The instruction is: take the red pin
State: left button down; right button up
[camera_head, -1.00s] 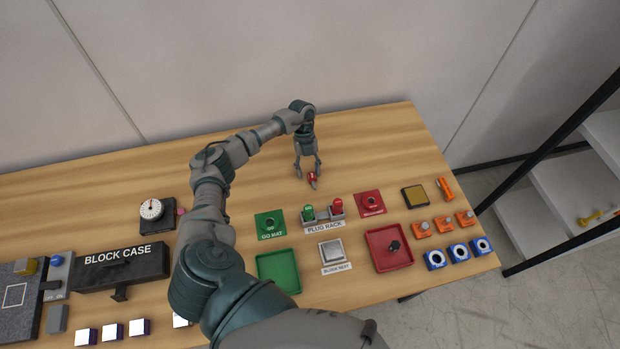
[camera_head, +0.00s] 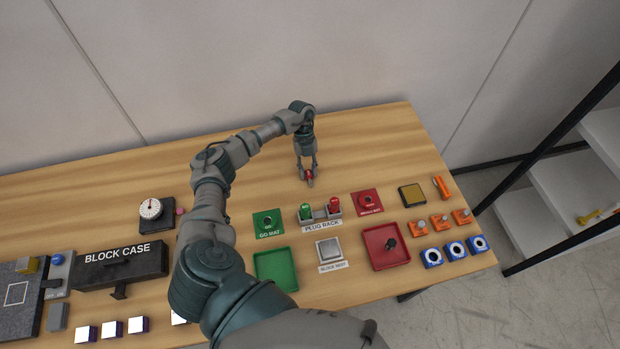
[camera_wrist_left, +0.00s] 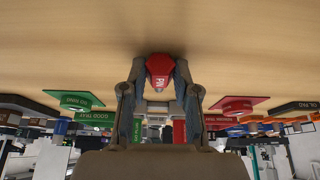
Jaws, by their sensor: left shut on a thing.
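The red pin (camera_head: 309,174) is at the back of the wooden table, behind the plug rack. My left gripper (camera_head: 308,171) reaches down over it and is shut on it, with a finger on each side. In the left wrist view the red pin (camera_wrist_left: 160,69) shows its red faceted head with white lettering, between the two fingers of my left gripper (camera_wrist_left: 160,92). I cannot tell whether the pin still touches the table. My right gripper is not in view.
The plug rack (camera_head: 321,222) with a green and a red plug stands in front. The go mat (camera_head: 268,224), green tray (camera_head: 262,279) and red tray (camera_head: 403,240) lie around it. The block case (camera_head: 150,262) is at left. The table's back strip is clear.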

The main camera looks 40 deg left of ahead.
aim_at(308, 171)
pick_arm(q)
jog(key=shift+d+r, duration=0.15)
jog(key=shift+r, duration=0.15)
jog(key=shift+r+p, duration=0.3)
jog(key=shift+p, duration=0.2)
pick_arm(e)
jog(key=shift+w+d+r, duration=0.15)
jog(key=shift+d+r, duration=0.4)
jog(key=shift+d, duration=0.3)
pick_arm(q)
jog(key=shift+r+p, duration=0.75)
jog(key=shift+r, duration=0.05)
notch_tip(308, 171, up, 5)
jog(key=p, duration=0.4)
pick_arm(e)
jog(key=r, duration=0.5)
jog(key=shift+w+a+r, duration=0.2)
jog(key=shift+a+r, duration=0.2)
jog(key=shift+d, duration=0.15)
